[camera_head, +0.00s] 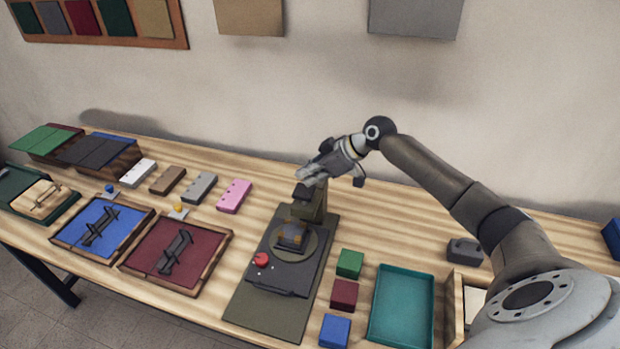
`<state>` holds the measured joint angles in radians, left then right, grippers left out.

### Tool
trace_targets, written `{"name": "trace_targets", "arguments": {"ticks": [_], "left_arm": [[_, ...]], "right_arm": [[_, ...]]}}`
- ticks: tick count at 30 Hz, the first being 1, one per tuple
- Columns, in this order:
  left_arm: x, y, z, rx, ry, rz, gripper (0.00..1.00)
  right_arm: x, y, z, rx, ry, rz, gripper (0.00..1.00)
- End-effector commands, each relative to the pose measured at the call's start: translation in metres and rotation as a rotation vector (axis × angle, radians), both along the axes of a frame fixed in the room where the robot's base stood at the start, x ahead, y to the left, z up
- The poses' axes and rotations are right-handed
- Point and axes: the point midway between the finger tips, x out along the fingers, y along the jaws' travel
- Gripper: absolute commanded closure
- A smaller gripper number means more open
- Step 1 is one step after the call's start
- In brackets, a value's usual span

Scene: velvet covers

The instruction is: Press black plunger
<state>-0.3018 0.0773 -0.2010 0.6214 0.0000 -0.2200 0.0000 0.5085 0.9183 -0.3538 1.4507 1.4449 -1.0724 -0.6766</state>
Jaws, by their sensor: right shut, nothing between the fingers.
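A press machine stands on an olive base plate (246,312) in the middle of the table. Its black plunger (303,191) sits at the top of the olive column at the back. My right gripper (304,177) is shut and empty, its fingertips just above the plunger; whether they touch it I cannot tell. Below the plunger, a dark block with orange marks (291,234) lies on a round plate. A red knob (261,260) sits at the machine's front left. My left gripper is not in view.
Left are a blue-lined tray (72,235) and a maroon-lined tray (146,256), with several small blocks behind. Right of the press are green (350,262), maroon (344,293) and blue (335,329) blocks and a teal tray (402,305). The table's back right is mostly clear.

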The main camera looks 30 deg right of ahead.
Motion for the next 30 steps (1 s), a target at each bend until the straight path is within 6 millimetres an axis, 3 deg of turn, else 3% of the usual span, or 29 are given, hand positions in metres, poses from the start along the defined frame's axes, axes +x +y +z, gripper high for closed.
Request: {"name": "trace_targets", "arguments": {"ticks": [1,3,13,30], "left_arm": [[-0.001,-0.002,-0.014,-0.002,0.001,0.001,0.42],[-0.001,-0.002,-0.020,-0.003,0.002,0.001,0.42],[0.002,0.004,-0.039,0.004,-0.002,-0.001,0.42],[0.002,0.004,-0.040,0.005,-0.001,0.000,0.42]], "right_arm": [[-0.007,-0.009,0.000,-0.010,-0.003,-0.002,1.00],[-0.015,-0.017,0.010,-0.010,-0.002,-0.004,1.00],[-0.043,-0.040,0.052,-0.004,-0.004,-0.004,1.00],[-0.047,-0.043,0.060,-0.003,-0.004,-0.004,1.00]]}}
